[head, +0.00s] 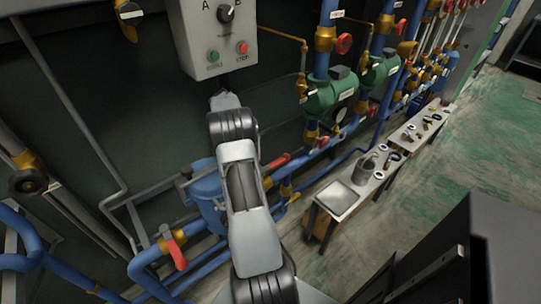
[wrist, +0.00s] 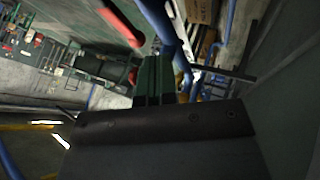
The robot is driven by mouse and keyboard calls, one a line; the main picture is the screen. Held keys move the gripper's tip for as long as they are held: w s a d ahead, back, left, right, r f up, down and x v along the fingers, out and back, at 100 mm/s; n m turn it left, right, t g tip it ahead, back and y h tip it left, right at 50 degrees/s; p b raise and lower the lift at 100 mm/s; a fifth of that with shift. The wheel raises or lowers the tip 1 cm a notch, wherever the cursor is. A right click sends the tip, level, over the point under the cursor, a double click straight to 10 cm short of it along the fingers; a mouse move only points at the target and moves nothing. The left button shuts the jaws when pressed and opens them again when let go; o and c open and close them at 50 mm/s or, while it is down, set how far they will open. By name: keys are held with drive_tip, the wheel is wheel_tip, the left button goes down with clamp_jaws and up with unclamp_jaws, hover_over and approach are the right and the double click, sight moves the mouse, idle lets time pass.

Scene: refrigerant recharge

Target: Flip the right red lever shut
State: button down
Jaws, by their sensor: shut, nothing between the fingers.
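The right red lever (head: 277,163) shows in the head view on the blue pipework, just right of my arm. It slants up to the right, and its lower left end is close to my arm's outline. The left red lever (head: 177,254) hangs steeply on a blue pipe at the lower left. In the wrist view, a red lever (wrist: 120,22) lies beyond and left of my gripper (wrist: 156,62), apart from its fingertips; I cannot tell for certain which lever it is. My gripper's dark green fingers are together and empty.
A grey control box (head: 211,35) is on the wall above. A blue vessel (head: 207,193) stands behind my arm. Green pumps (head: 330,92) and blue pipes crowd the right. A low bench (head: 346,197) holds a tray and tools. Green floor (head: 440,170) is open at right.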

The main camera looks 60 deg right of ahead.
sight(273, 165)
drive_tip(key=s+f, duration=0.5)
drive_tip(key=s, duration=0.2)
drive_tip(key=shift+s, duration=0.3)
drive_tip(key=shift+f, duration=0.1)
drive_tip(key=shift+s+b, duration=0.1)
drive_tip(key=shift+b, duration=0.25)
